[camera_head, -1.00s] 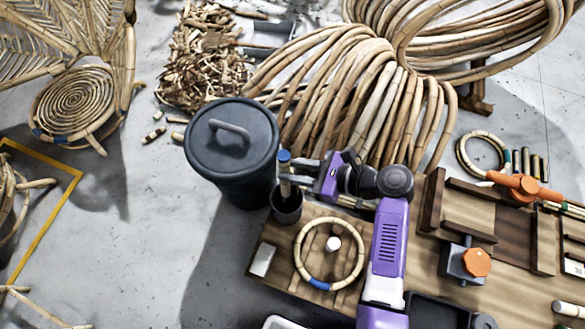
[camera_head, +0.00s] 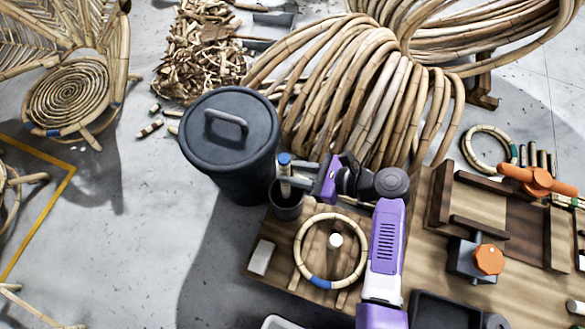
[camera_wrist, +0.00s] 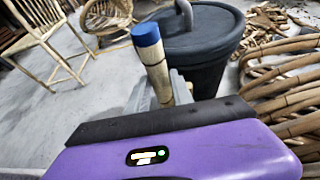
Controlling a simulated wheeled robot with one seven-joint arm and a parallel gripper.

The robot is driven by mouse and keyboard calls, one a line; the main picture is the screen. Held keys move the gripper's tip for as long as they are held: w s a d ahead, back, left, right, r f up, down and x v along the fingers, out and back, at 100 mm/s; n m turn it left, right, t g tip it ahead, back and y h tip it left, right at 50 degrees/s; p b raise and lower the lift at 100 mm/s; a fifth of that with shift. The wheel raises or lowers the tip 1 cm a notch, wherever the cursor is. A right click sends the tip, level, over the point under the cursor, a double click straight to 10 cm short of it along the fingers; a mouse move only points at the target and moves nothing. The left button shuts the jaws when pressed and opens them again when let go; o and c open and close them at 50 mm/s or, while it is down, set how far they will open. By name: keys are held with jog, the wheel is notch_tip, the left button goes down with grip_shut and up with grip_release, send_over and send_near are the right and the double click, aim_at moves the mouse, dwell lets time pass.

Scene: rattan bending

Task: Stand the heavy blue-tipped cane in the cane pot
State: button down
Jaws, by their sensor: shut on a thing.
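The blue-tipped cane (camera_head: 285,167) stands close to upright, its blue end up, at the cane pot (camera_head: 287,204). Its lower end is hidden in the dark pot at the table's back left corner. My gripper (camera_head: 296,178) is shut on the cane and reaches in from the right, just above the pot's rim. In the wrist view the cane (camera_wrist: 153,62) rises beyond the purple gripper body, tilted slightly. Whether its foot rests on the pot's floor cannot be seen.
A large dark lidded bin (camera_head: 231,145) stands right behind and left of the pot. A cane ring (camera_head: 302,270) with a blue band lies on the table around a white peg (camera_head: 335,241). Coiled rattan (camera_head: 350,90) fills the back. An orange-knobbed clamp (camera_head: 487,260) sits to the right.

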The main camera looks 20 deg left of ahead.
jog(key=shift+f+b, duration=1.55)
jog(key=shift+f, duration=1.45)
jog(key=c, duration=1)
grip_release()
jog(key=shift+c, duration=0.2)
jog(key=p+v, duration=0.3)
jog(key=v, duration=0.4)
jog(key=shift+d, duration=0.45)
jog(key=shift+s+r, duration=0.1)
jog(key=shift+s, duration=0.05)
